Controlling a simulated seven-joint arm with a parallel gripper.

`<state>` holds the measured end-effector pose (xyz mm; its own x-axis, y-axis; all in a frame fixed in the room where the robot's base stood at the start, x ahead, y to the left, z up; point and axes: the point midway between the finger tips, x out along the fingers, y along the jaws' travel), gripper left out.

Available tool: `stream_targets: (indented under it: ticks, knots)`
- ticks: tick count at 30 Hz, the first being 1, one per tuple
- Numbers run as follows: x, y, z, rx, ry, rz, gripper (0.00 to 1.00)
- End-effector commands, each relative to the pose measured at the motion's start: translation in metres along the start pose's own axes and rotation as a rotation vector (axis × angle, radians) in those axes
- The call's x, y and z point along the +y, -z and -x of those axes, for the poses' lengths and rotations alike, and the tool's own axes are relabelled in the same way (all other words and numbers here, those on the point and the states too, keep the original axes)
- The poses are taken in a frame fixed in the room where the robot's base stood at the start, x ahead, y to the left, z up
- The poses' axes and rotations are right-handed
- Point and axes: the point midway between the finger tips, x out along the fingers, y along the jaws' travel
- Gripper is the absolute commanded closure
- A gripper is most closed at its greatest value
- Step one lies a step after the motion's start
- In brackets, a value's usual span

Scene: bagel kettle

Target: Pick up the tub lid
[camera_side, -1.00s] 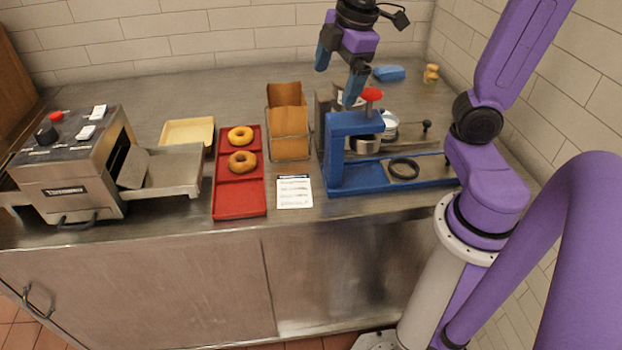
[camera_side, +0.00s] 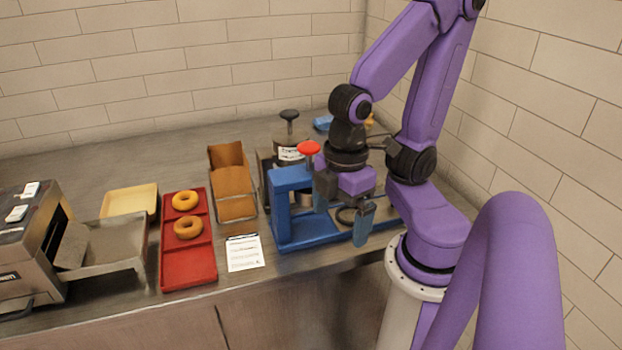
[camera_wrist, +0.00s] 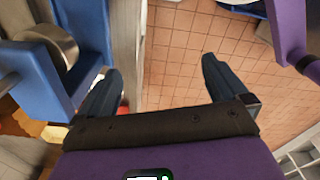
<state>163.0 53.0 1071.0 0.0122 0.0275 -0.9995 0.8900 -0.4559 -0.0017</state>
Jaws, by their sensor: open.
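A steel tub (camera_side: 287,155) with a white label stands behind the blue press in the side view. A black knob (camera_side: 289,115) stands on its top, apparently on the tub lid; the lid itself is barely visible. My gripper (camera_side: 342,208) is open and points down at the right of the blue press, in front and to the right of the tub, well apart from it. In the wrist view my open gripper (camera_wrist: 160,72) has nothing between its fingers, with the counter edge and floor tiles beyond. The lid cannot be made out there.
The blue press (camera_side: 290,205) with a red knob (camera_side: 308,148) stands close left of my gripper. A black ring (camera_side: 346,215) lies near the fingers. Left are a wire holder (camera_side: 236,209), a red tray (camera_side: 188,268) with two bagels and a toaster (camera_side: 25,245). A wall rises behind.

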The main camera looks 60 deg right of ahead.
Motion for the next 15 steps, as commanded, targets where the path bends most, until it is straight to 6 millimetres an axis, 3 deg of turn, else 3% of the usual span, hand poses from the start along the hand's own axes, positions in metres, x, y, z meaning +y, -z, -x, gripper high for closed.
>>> stream_targets:
  ticks: [4, 7, 15]
  knots:
    - [0.0, 0.001, 0.002, 0.001, 0.0, 0.0, 0.0]
    - [0.0, 0.002, 0.014, 0.007, 0.0, 0.0, 0.0]
    - [0.0, 0.005, 0.096, 0.013, 0.0, 0.002, 0.0]
